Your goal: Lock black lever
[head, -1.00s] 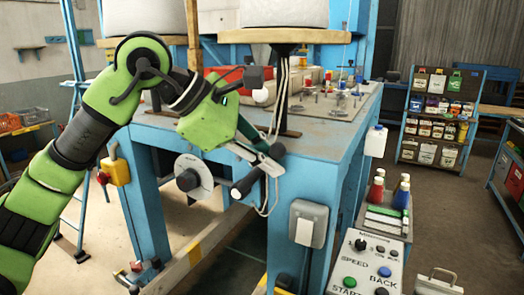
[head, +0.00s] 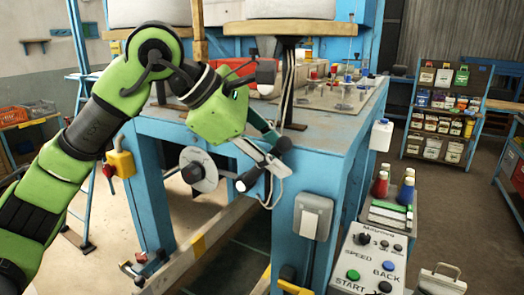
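A black cylindrical lever handle (head: 252,178) with a pale end shows in front of the blue machine, below its tabletop edge. My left gripper (head: 276,160) is at this handle, its green hand reaching in from the upper left. One finger is dark with a black tip, the other pale grey. The pale finger crosses close to the handle. The fingers overlap the handle in the picture, so I cannot tell whether they grip it or only lie beside it. My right gripper is out of view.
A grey disc with a black knob (head: 197,170) sits left of the handle. A grey switch box (head: 313,217) is on the machine leg at right. A control panel (head: 370,262) and several bottles stand farther right.

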